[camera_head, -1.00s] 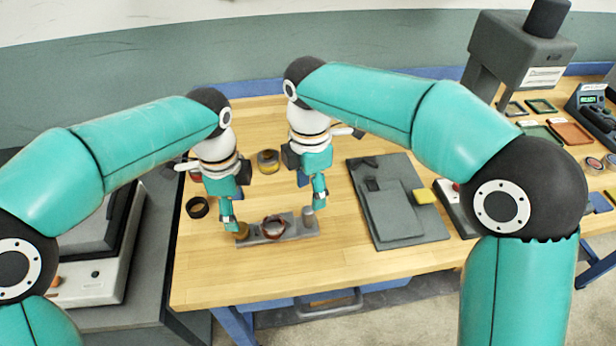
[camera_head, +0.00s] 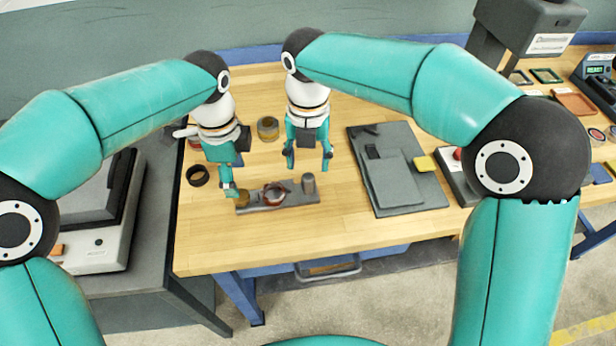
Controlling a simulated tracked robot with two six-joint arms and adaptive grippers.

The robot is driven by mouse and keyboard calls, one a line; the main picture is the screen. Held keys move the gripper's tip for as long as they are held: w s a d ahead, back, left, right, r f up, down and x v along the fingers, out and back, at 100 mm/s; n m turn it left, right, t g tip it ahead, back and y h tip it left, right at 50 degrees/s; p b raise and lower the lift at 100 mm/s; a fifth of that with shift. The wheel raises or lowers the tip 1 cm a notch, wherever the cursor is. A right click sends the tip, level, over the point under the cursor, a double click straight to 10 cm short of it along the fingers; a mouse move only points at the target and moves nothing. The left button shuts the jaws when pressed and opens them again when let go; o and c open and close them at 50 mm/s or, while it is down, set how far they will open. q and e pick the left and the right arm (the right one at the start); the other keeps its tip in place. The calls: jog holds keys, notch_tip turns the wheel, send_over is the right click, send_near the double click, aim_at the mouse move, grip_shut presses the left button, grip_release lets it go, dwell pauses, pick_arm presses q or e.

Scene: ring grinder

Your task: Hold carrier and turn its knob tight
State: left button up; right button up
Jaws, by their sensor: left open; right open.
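The carrier (camera_head: 257,205) is a grey flat bar lying on the wooden table. A dark reddish ring (camera_head: 275,194) sits at its middle. A grey cylindrical knob (camera_head: 308,183) stands upright at its right end. A brownish round piece (camera_head: 242,196) is at its left end, partly hidden by my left gripper. My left gripper (camera_head: 231,190) is open at the carrier's left end; I cannot tell whether it touches. My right gripper (camera_head: 307,165) is open and empty, its two fingers spread, above and behind the knob and apart from it.
A dark ring (camera_head: 197,176) and a brass-coloured roll (camera_head: 267,129) lie on the table (camera_head: 300,245). A dark grey plate fixture (camera_head: 433,187) with a yellow block (camera_head: 425,163) lies to the right. A grey press (camera_head: 525,30) stands at the back right. The table front is clear.

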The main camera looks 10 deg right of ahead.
aim_at(308, 177)
notch_tip(308, 177, down, 8)
jog(key=shift+f, duration=0.15)
jog(key=shift+c, duration=0.3)
grip_shut()
